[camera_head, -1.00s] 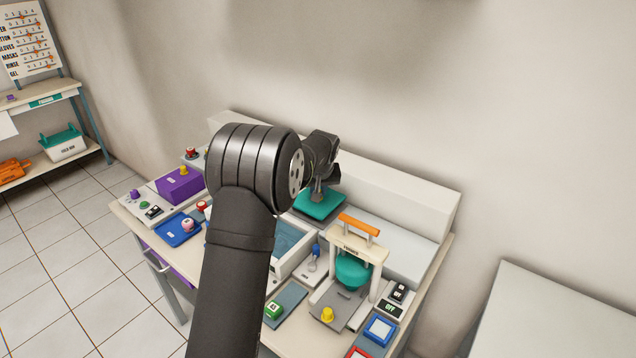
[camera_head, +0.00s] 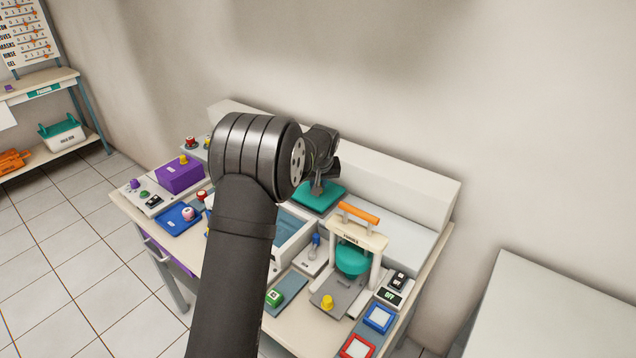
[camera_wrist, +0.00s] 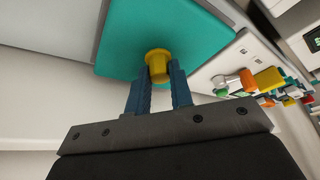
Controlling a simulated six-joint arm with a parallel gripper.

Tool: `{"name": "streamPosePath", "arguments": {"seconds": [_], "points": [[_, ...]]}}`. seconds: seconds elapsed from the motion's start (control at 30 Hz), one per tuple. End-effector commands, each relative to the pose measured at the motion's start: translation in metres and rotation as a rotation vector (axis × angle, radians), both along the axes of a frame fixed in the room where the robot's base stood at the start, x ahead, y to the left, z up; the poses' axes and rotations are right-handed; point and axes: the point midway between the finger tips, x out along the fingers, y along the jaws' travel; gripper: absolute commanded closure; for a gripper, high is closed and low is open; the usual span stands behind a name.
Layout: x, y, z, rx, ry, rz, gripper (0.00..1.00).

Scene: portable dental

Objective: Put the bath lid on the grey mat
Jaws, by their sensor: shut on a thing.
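The bath lid is a flat teal plate (camera_head: 322,198) at the back of the bench, right of and behind the blue bath. In the wrist view the lid (camera_wrist: 120,55) fills the upper middle, with a yellow knob (camera_wrist: 158,62) on it. My gripper (camera_wrist: 157,82) is shut on this knob. In the head view my gripper (camera_head: 317,187) is above the lid, partly hidden by my arm. I cannot tell the lid's height above the bench. A pale grey flat area (camera_head: 402,235), possibly the grey mat, lies right of the lid.
A white press frame with an orange handle (camera_head: 360,213) stands in front of the pale grey area. A bath with a pale rim (camera_head: 300,238) is partly behind my arm. A raised white ledge (camera_head: 400,183) runs along the back. A purple box (camera_head: 180,176) stands at left.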

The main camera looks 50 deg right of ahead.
Motion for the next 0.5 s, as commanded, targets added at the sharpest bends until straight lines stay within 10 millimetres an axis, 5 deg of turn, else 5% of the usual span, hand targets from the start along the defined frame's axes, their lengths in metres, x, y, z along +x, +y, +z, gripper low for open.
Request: {"name": "streamPosePath", "arguments": {"seconds": [0.17,0.2,0.3,0.5], "points": [[0.0001,-0.0001,-0.0002,0.0,0.0,0.0,1.0],[0.0,0.0,-0.0002,0.0,0.0,0.0,0.76],[0.0,0.0,-0.0001,0.0,0.0,0.0,0.56],[0.0,0.0,-0.0001,0.0,0.0,0.0,0.54]]}}
